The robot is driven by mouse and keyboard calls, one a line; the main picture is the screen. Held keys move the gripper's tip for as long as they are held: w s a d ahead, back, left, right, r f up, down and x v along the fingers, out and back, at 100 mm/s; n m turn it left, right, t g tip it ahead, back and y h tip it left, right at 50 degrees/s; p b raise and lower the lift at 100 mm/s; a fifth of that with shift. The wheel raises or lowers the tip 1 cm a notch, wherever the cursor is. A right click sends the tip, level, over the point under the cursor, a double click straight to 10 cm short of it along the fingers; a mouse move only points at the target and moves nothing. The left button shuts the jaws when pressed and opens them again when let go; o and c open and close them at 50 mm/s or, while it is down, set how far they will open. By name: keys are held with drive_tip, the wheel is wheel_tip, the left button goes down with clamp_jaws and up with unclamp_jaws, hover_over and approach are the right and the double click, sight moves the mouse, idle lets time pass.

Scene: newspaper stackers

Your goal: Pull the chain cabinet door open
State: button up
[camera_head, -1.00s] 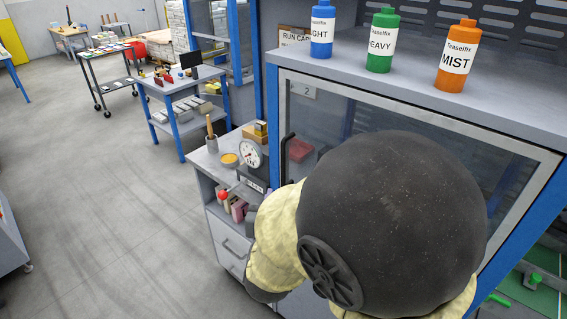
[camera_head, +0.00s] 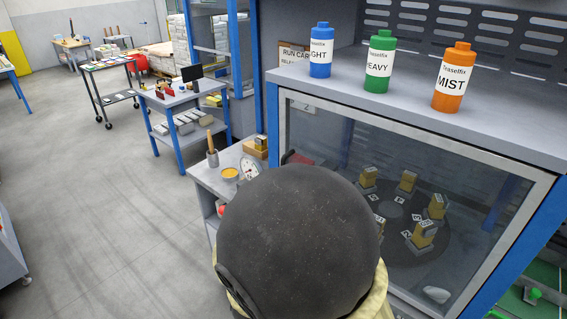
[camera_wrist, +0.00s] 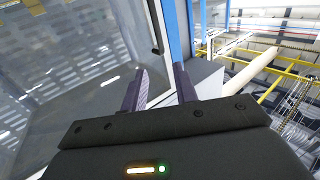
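The cabinet door (camera_head: 409,138) is a glazed panel in a grey frame below the shelf in the head view, and it looks shut. Its glass (camera_wrist: 62,65) fills the left of the wrist view. A slim black bar (camera_wrist: 157,28), which looks like the door's handle, runs along the door's edge at the top of the wrist view. My gripper (camera_wrist: 160,67) is open and empty. The bar's lower end lies beyond the fingertips, roughly in line with the gap between them; I cannot tell the distance. In the head view my dark arm hides the handle and gripper.
Blue (camera_head: 320,52), green (camera_head: 380,62) and orange (camera_head: 453,78) bottles stand on the shelf (camera_head: 415,112) above the door. A grey side cabinet (camera_head: 205,178) with a dial gauge (camera_head: 249,168) stands left of the door. The floor (camera_head: 90,215) farther left is clear.

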drive_tip(key=w+d+p, duration=0.1)
drive_tip(key=w+p, duration=0.8)
drive_tip(key=w, duration=0.7)
drive_tip(key=shift+w+d, duration=0.2)
drive_tip(key=shift+f, duration=0.1)
clamp_jaws()
